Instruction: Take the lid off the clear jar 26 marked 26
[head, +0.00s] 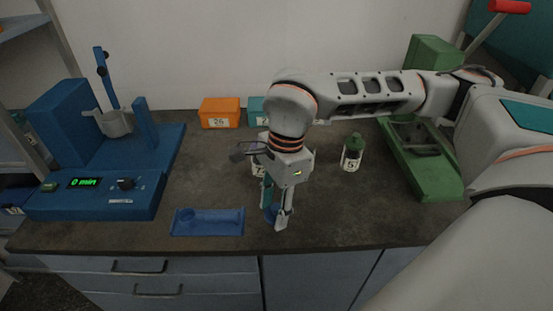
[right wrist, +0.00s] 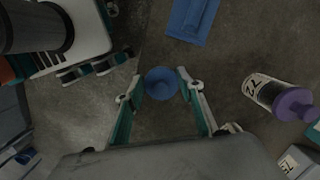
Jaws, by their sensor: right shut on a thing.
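My right gripper (head: 274,217) points down low over the front of the bench. Its fingers are shut on a small round blue lid (head: 270,212), which also shows between the fingertips in the right wrist view (right wrist: 161,83). I cannot make out a clear jar marked 26 under or beside this lid. My left gripper is not in view.
A blue tray (head: 207,232) lies left of the gripper. A purple-lidded jar marked 27 (right wrist: 262,91) stands near. A green-lidded jar (head: 352,155) stands right. An orange box marked 26 (head: 219,112) is behind. A blue machine (head: 92,203) stands left, a green one (head: 428,178) right.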

